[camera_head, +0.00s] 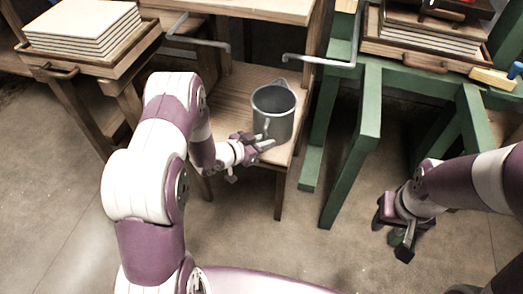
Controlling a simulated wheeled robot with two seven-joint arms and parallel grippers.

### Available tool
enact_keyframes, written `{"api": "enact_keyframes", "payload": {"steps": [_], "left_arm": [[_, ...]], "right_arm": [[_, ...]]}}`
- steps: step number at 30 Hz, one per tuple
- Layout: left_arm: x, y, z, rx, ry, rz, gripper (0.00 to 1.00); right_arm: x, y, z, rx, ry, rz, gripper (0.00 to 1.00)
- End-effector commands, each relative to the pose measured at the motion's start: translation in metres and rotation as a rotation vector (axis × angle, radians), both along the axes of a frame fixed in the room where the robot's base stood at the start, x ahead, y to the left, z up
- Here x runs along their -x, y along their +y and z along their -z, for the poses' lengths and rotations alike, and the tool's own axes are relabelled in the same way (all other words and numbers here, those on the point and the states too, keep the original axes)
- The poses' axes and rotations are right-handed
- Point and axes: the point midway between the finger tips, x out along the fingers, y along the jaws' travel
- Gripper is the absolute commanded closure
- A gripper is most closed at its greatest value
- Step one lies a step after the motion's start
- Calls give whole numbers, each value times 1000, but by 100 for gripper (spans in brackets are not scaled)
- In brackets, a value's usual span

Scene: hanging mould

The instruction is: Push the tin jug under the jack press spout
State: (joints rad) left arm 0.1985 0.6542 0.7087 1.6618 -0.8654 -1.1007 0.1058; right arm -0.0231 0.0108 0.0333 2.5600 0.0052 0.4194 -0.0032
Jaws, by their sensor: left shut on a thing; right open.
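The grey tin jug (273,112) stands upright on the low wooden shelf, near its front right corner. Its open top faces up, with a small lip at the back rim and the handle toward me. My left gripper (264,144) is at the jug's front, low on its left side, shut on what looks like its handle. My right gripper (400,232) is open and empty, low over the floor at the right. I cannot make out a press spout in this view.
A green wooden stand (368,110) is right of the shelf (235,90). Two grey metal bars (318,62) jut out above the shelf. Trays of pale sheets stand at the left (85,28) and back right (430,38). The floor in front is clear.

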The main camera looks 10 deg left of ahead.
Motion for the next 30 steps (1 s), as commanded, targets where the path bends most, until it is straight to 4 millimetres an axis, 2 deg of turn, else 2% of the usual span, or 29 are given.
{"api": "enact_keyframes", "payload": {"steps": [30], "left_arm": [[-126, -2, 2, 0, -1, 0, 100]], "right_arm": [[0, 0, 26, 0, 0, 0, 57]]}}
